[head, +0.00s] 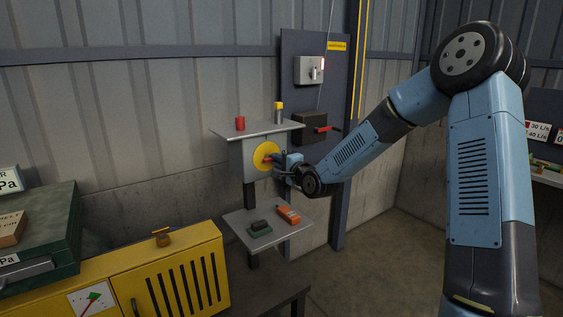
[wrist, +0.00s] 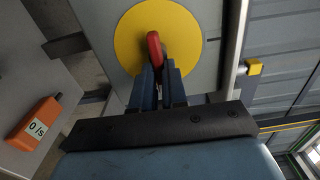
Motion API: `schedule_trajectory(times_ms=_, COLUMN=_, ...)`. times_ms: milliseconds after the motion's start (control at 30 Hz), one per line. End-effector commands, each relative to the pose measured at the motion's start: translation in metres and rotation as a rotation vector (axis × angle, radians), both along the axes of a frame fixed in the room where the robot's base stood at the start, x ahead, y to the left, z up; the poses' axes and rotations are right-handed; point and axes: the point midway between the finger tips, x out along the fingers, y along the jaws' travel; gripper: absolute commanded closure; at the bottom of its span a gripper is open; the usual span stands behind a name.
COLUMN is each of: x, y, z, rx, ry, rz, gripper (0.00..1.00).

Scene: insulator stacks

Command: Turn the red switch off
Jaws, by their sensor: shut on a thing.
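The red switch (head: 267,158) sits on a round yellow plate (head: 262,153) on the front of a grey box (head: 245,165). In the wrist view, the red switch (wrist: 154,47) stands out from the middle of the yellow plate (wrist: 130,40). My gripper (head: 279,160) reaches it from the right in the head view. In the wrist view my gripper's fingers (wrist: 158,75) are shut on the red switch, one on each side. The fingers hide the lower end of the switch.
A shelf (head: 238,222) below the box holds an orange device (head: 288,214) and a dark green block (head: 259,228). Red (head: 240,123) and yellow-topped (head: 278,112) items stand on the box's top plate. A red-handled dark box (head: 312,127) is behind. A yellow cabinet (head: 165,275) stands front left.

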Motion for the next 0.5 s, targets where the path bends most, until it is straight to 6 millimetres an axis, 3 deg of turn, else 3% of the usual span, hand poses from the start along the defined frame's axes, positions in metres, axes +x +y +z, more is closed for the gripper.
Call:
schedule_trajectory(times_ms=233, x=0.0023, y=-0.0054, z=-0.0028, rx=0.000, ry=0.006, rz=-0.010, gripper=1.00)
schedule_trajectory(times_ms=267, x=0.0023, y=-0.0054, z=-0.0029, rx=0.000, ry=0.006, rz=-0.010, gripper=0.85)
schedule_trajectory(times_ms=500, x=0.0011, y=-0.0026, z=-0.0017, rx=0.000, ry=0.004, rz=-0.005, gripper=0.62)
